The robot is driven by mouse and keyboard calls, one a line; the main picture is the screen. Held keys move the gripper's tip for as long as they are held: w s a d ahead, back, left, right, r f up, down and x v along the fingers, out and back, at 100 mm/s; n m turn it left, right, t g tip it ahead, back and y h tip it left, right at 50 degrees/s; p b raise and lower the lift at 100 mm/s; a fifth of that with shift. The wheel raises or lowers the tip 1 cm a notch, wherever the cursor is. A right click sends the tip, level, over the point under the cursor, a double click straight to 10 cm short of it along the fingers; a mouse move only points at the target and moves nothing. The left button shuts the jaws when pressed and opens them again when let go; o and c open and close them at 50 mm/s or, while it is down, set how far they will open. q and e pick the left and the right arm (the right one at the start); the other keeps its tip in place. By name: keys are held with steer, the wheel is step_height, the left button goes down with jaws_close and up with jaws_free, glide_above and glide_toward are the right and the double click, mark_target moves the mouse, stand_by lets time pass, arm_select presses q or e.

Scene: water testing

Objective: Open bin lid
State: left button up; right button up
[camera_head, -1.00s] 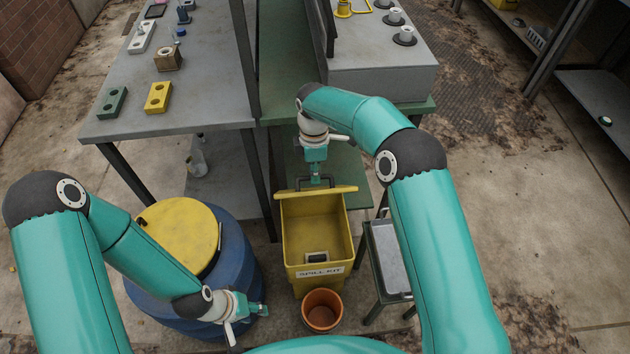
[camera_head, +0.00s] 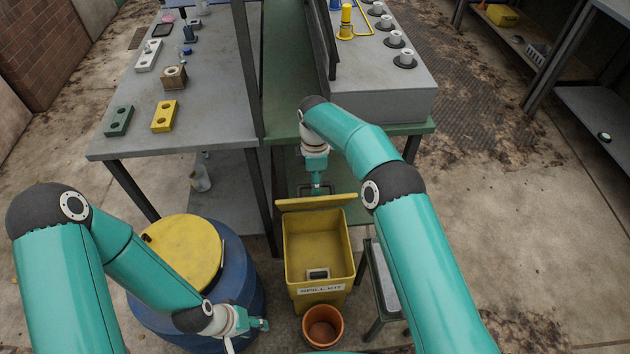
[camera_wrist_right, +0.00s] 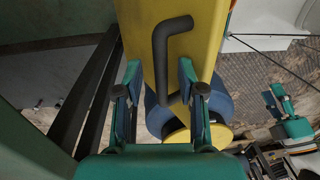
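The yellow bin (camera_head: 318,252), labelled as a spill kit, stands on the floor with its top open. A small grey object lies inside. Its yellow lid (camera_head: 316,202) is raised at the bin's far edge and seen nearly edge-on. In the right wrist view the lid (camera_wrist_right: 205,30) carries a dark bent handle (camera_wrist_right: 160,55). My right gripper (camera_head: 316,187) is behind the lid at the handle. In the wrist view its fingers (camera_wrist_right: 162,78) are spread, with the handle's lower end between them; contact cannot be told. My left gripper (camera_head: 261,324) is low beside the blue barrel; its opening is unclear.
A blue barrel (camera_head: 240,265) with a yellow top stands left of the bin. An orange pot (camera_head: 323,326) sits in front of the bin. A small metal stand (camera_head: 385,280) is close on its right. Tables stand behind; open floor lies at the right.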

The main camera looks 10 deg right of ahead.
steer(key=shift+r, duration=0.1)
step_height(320, 180, up, 7)
steer(key=shift+w, duration=0.3)
